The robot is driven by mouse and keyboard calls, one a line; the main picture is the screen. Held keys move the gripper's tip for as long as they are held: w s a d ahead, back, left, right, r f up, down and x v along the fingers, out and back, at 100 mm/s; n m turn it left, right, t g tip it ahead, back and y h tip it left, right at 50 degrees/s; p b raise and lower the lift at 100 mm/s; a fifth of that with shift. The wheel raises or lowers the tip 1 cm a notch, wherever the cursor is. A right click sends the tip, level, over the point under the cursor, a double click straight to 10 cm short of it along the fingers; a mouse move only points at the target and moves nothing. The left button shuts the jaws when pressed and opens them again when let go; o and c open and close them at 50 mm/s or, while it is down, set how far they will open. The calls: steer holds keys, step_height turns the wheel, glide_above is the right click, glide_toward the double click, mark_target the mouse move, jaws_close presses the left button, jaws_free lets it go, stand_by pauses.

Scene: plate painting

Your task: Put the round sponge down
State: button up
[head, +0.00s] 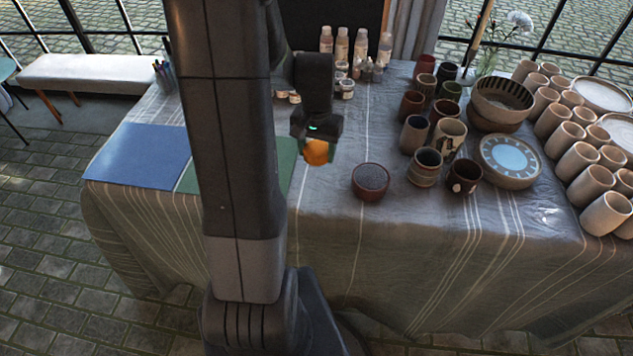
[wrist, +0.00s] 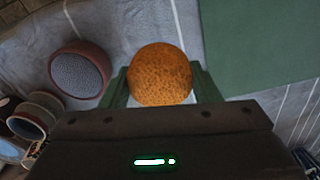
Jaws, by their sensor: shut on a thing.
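The round sponge (head: 316,152) is orange and ball-like. My gripper (head: 318,150) is shut on it and holds it over the table, near the right edge of the green mat (head: 286,160). In the wrist view the sponge (wrist: 160,75) sits between the two green fingers, with the green mat (wrist: 260,45) to its right. A dark red-brown bowl with a grey speckled inside (head: 370,181) stands on the table to the right of the gripper. It also shows left of the sponge in the wrist view (wrist: 80,70).
A blue mat (head: 138,154) lies at the table's left. Several mugs (head: 426,165), a striped bowl (head: 500,100) and a blue-centred plate (head: 510,158) crowd the right side. Paint bottles (head: 342,45) and small jars stand at the back. The cloth in front of the red-brown bowl is clear.

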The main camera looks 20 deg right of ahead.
mark_target(317, 182)
step_height(317, 182, down, 9)
steer(key=shift+f, duration=0.1)
stand_by(0.3)
steer(key=shift+f+b, duration=0.2)
steer(key=shift+b, duration=0.15)
steer(key=o, duration=1.1)
steer(key=shift+r, duration=0.1)
step_height(317, 182, up, 12)
steer(key=shift+r+p, duration=0.2)
steer(key=shift+p, duration=0.45)
